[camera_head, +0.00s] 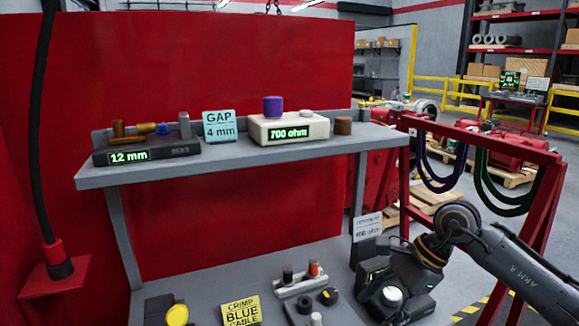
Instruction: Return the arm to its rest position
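My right arm (500,262), marked "ARM R", comes in from the right edge and bends down at a dark and bronze joint (447,232). Its lower end reaches over the right part of the lower bench, among dark equipment with green lights. My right gripper (388,296) is at that lower end, near a white round knob. Its fingers cannot be made out against the dark equipment, so I cannot tell whether it is open or holds anything. My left arm and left gripper are not in view.
A grey shelf (240,167) carries a "12 mm" gauge (145,148), a "GAP 4 mm" card (219,126) and a "700 ohm" meter (290,129). The lower bench (215,280) holds a "CRIMP BLUE CABLE" card (240,310) and small parts. A red frame (480,143) with hanging cables stands right.

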